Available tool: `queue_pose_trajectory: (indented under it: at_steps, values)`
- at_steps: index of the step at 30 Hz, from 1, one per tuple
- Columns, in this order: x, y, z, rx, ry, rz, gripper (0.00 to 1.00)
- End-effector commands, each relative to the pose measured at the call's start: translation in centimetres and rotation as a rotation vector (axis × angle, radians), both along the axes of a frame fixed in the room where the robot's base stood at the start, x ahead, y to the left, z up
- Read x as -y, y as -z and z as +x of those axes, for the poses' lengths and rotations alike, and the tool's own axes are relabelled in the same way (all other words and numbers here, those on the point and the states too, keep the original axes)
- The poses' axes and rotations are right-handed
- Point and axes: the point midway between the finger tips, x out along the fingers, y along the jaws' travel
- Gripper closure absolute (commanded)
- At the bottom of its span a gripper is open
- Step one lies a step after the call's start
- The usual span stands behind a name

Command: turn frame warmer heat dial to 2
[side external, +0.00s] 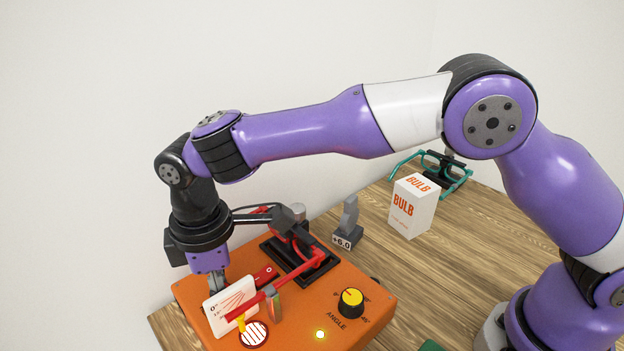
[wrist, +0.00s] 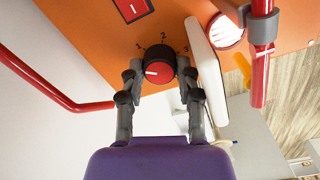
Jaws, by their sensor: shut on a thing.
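The heat dial (wrist: 160,72) shows in the wrist view as a black knob with a red face, on the orange housing (wrist: 95,30). Marks 1, 2 and 3 curve around its upper side, with 2 at the top. Its white pointer line points left, below the 1 mark and not at 2. My gripper (wrist: 161,76) is shut on the dial, one finger on each side. In the side view my gripper (side external: 216,284) reaches down at the left end of the housing (side external: 290,300); the white card hides the dial there.
A white angle card (side external: 230,304) stands close beside my gripper. A red frame arm (side external: 300,277) crosses above the housing. A red switch (wrist: 133,8) is near the dial. A yellow-topped angle knob (side external: 351,299) and a lit lamp (side external: 320,334) are farther right. A BULB box (side external: 411,207) stands behind.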

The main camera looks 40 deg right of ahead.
Motion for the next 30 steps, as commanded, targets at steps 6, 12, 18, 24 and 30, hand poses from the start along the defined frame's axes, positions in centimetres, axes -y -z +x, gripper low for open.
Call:
queue_pose_trajectory:
  at_steps: [6,12,18,24,30]
  values:
    - [0.06,0.40,-0.04,-0.004,0.202,-0.005,1.00]
    - [0.05,0.37,-0.05,-0.005,0.392,-0.005,1.00]
    - [0.05,0.40,-0.05,-0.004,0.583,-0.006,1.00]
    - [0.03,0.41,-0.03,-0.005,0.772,-0.006,1.00]
    - [0.04,0.42,-0.03,-0.005,0.961,-0.007,1.00]
